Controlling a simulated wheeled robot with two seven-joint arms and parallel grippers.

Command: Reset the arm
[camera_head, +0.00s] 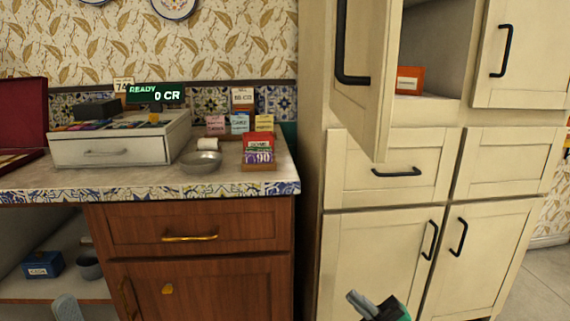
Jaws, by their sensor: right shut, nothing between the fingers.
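My right gripper (366,304) shows at the bottom edge, right of centre, in front of the cream cabinet (388,250). Its fingers are together with nothing between them, and it touches nothing that I can see. A grey rounded part (67,308) at the bottom left edge may belong to my left arm. The left gripper's fingers cannot be made out there.
An upper cabinet door (372,70) stands open, jutting out, with an orange box (409,80) on the shelf behind it. The wooden counter (120,187) at left holds a cash register (110,150), a metal bowl (201,162) and cards. Below are closed drawers and doors.

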